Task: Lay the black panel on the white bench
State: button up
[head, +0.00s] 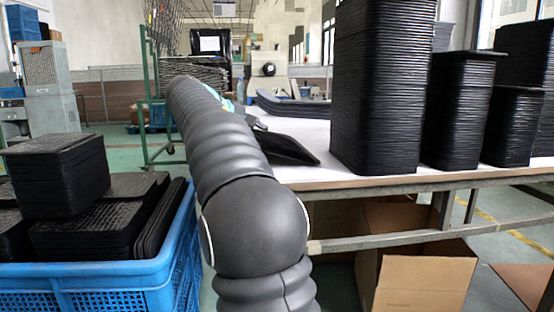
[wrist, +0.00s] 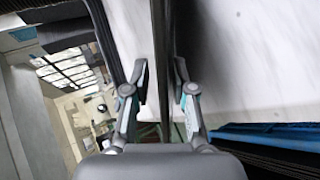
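The black panel (head: 290,149) shows in the head view just right of my arm, tilted, at the left end of the white bench (head: 312,132). I cannot tell whether it touches the bench top. In the wrist view the panel (wrist: 163,40) is a thin dark strip seen edge-on between the two fingers of my gripper (wrist: 162,75), which are closed on it. The white bench top (wrist: 265,55) fills the upper right of that view. In the head view my arm hides most of the gripper and part of the panel.
Tall stacks of black trays (head: 378,90) stand on the bench's right part. A few curved black panels (head: 292,108) lie farther back. A blue crate (head: 100,275) with black panels is at the left. A cardboard box (head: 425,275) sits below the bench.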

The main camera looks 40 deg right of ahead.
jog(key=shift+p+v, duration=0.3)
jog(key=shift+v, duration=0.8)
notch_tip(320, 180, up, 7)
jog(key=a+p, duration=0.2)
jog(key=p, duration=0.5)
jog(key=shift+s+a+r, duration=0.15)
jog(key=shift+s+a, duration=0.05)
jog(key=shift+a, duration=0.1)
jog(key=s+a+f+t+y, duration=0.2)
jog(key=s+a+f+y, duration=0.4)
jog(key=s+a+f, duration=0.7)
jog(key=s+a+f+m+t+y, duration=0.1)
jog(key=s+a+f+y, duration=0.5)
jog(key=s+a+f, duration=0.7)
jog(key=s+f+t, duration=0.1)
jog(key=s+f, duration=0.1)
jog(key=s, duration=0.1)
jog(key=shift+s+f+p, duration=0.2)
jog(key=shift+s+p, duration=0.05)
jog(key=shift+p, duration=0.1)
